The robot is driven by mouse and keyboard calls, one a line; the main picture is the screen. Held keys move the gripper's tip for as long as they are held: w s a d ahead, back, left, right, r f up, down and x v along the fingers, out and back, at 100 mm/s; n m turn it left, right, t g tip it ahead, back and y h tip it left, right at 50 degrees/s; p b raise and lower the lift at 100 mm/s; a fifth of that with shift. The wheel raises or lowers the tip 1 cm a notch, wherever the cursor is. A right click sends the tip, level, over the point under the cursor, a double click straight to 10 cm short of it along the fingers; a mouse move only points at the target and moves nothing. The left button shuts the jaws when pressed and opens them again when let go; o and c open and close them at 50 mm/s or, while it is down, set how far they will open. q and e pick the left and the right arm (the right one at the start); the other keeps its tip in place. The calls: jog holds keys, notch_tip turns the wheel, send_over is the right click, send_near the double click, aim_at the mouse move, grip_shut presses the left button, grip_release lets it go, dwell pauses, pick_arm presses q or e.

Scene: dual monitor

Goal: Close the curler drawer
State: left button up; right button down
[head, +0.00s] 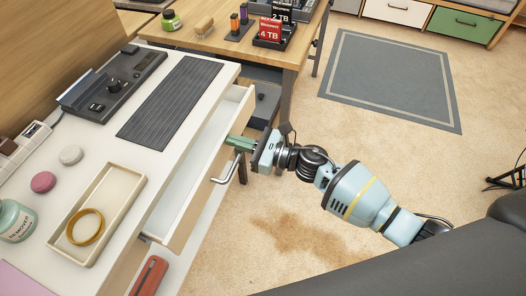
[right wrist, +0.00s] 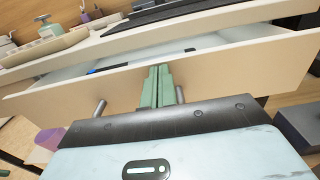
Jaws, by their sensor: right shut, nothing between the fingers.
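The drawer (head: 187,190) under the white desk top is pulled open, and its pale interior shows. A metal bar handle (head: 229,172) sticks out from its wooden front. My right gripper (head: 236,142) is shut and empty at the outer side of the drawer front, just beyond the handle in the head view. In the right wrist view, the green fingers (right wrist: 158,84) point at the drawer front (right wrist: 222,74) between two metal handle posts; I cannot tell whether they touch it. A small blue item shows inside the drawer. My left gripper is not in view.
The desk top carries a dark keyboard-like panel (head: 170,100), a black control box (head: 112,86), a cream tray (head: 118,178) with a yellow ring, and a jar (head: 15,220). A red item (head: 149,275) lies lower down. Carpet right of the drawer is mostly clear.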

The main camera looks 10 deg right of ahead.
aim_at(222, 137)
jog(key=b+x, duration=0.2)
jog(key=x, duration=0.4)
jog(key=shift+w+a+f+b, duration=0.1)
jog(key=shift+w+a+b, duration=0.1)
jog(key=shift+a+b, duration=0.1)
jog(key=shift+w, duration=0.15)
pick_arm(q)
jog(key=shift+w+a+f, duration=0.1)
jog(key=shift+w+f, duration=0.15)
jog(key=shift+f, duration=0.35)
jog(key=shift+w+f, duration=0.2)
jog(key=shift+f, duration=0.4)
pick_arm(e)
jog(key=shift+a, duration=0.1)
jog(key=shift+r, duration=0.35)
